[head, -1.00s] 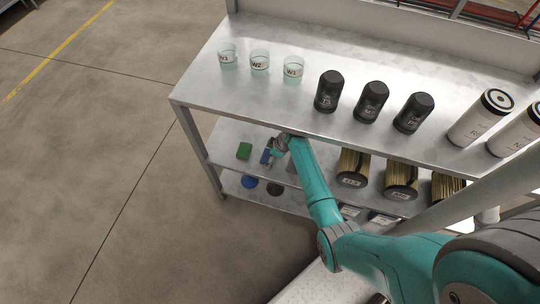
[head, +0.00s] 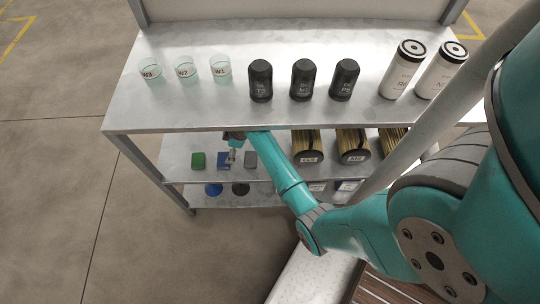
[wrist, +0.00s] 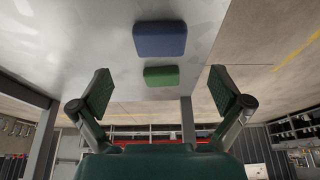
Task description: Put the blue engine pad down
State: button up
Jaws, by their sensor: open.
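The blue engine pad (head: 223,157) lies on the middle shelf, between a green pad (head: 197,160) and a grey pad (head: 250,160). My gripper (head: 232,157) is at the pad's right side in the head view, under the front edge of the top shelf.
The top shelf (head: 200,110) overhangs my gripper and holds cups, black canisters and white cylinders. Round filters (head: 308,149) stand to the right on the middle shelf. Blue and dark round items (head: 213,189) sit on the bottom shelf. The shelf left of the green pad is clear.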

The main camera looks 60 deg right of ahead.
jog(key=shift+m+t+h, duration=0.3)
jog(key=shift+m+t, duration=0.2)
jog(key=shift+m, duration=0.1)
jog(key=s+a+f, duration=0.1)
jog(key=s+a, duration=0.1)
jog(key=s+a+f, duration=0.2)
jog(key=shift+s+a+f, duration=0.2)
jog(key=shift+a, duration=0.05)
jog(key=s+a+r+m+t+h, duration=0.1)
jog(key=s+a+m+t, duration=0.1)
jog(key=s+a, duration=0.45)
jog(key=s+a+r+m+t+h, duration=0.1)
jog(key=s+a+r+t+h, duration=0.15)
jog(key=s, duration=0.75)
jog(key=s+a+r+m+t, duration=0.1)
jog(key=s+r+t, duration=0.1)
jog(key=s+r, duration=0.3)
jog(key=s+a+r+t+y, duration=0.1)
jog(key=s+r, duration=0.5)
jog(key=r, duration=0.6)
jog(key=s+a+r+m+t, duration=0.1)
jog(key=s+a+r+t, duration=0.1)
jog(key=s+r, duration=0.4)
notch_tip(320, 180, up, 3)
jog(key=shift+a+r+m+t+y, duration=0.2)
jog(key=shift+a+m+t+y, duration=0.15)
jog(key=shift+a, duration=0.3)
